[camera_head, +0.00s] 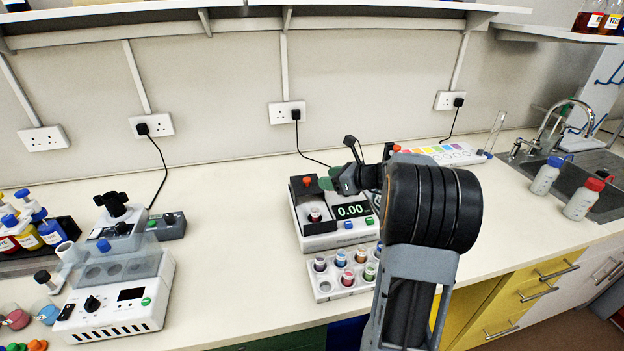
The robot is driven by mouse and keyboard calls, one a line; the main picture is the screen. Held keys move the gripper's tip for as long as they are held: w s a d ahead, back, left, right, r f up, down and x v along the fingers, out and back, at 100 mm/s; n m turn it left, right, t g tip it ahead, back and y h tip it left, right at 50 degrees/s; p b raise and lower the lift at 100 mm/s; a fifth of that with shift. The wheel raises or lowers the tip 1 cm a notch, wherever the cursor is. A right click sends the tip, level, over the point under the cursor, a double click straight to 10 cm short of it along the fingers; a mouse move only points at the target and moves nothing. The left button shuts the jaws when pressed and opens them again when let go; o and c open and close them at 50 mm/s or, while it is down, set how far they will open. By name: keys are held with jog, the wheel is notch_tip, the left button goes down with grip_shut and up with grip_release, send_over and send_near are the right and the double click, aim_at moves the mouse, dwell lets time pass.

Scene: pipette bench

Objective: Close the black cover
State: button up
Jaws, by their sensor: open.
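The black cover (302,190) with a red knob sits at the back left of the white balance (318,241) in the middle of the bench. It appears raised or slid back, as a small vial (315,215) with red contents shows on the pan in front of it. The balance display reads 0.00. My gripper (338,168) is open and empty, just right of the cover and above the display. Its green-padded fingertip is close to the cover's right side; I cannot tell whether they touch. My arm hides part of the balance's right side.
A white rack (327,286) of several colored vials stands in front of the balance. A device with a clear lid (118,262) is at left. Colored bottles stand far left. A sink (575,175) with two bottles is at right.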

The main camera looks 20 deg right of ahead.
aim_at(308, 179)
jog(key=x, duration=0.7)
jog(key=shift+c, duration=0.2)
grip_shut()
dwell(0.4)
